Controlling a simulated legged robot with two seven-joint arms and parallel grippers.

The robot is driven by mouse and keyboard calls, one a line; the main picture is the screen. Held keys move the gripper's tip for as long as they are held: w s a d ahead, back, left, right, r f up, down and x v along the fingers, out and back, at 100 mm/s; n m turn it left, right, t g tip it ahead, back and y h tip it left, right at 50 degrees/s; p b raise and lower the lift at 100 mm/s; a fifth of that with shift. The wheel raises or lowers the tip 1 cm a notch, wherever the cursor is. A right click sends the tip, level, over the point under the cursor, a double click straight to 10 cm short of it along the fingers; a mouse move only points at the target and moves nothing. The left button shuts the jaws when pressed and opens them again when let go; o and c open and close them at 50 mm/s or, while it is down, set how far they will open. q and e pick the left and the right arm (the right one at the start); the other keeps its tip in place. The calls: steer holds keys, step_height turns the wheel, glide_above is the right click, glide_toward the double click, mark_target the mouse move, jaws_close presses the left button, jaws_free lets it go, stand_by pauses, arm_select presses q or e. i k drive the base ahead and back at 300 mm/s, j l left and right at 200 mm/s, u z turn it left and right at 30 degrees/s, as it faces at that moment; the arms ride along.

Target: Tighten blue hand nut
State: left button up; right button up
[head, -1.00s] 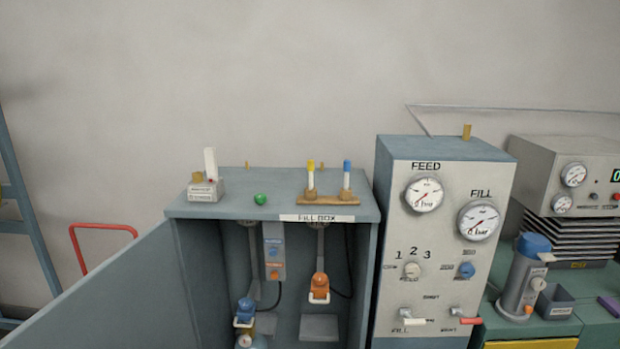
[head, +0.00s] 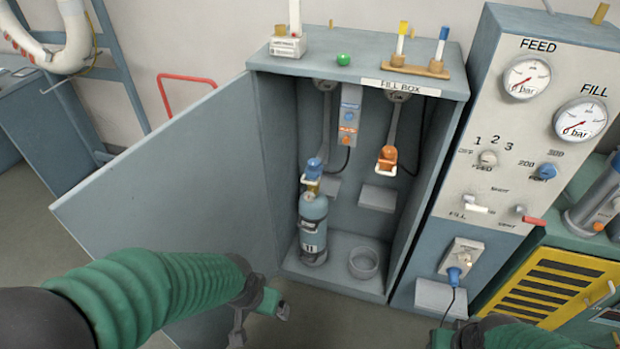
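The blue hand nut (head: 314,168) sits at the top of the left hose connection inside the fill box, with a white bracket and brass valve just below it. The cylinder (head: 313,232) stands upright beneath it, grey-blue with a dark label. I cannot tell how tight the nut is. My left gripper (head: 262,324) is at the bottom, in front of and below the box, its fingers apart and empty. My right gripper (head: 440,339) is at the bottom edge, mostly cut off, and its opening cannot be judged. Neither gripper touches the nut.
The fill box (head: 272,59) has its door (head: 175,190) swung open to the left. An orange nut (head: 387,155) hangs on the right hose above an empty ring holder (head: 364,262). The gauge panel (head: 545,110) stands close on the right, with a blue plug (head: 454,272) low down.

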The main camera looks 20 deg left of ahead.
mark_target(313, 164)
steer(key=i+u, duration=0.7)
steer(key=i+l+u, duration=0.1)
steer(key=u, duration=0.25)
steer(key=i, duration=0.05)
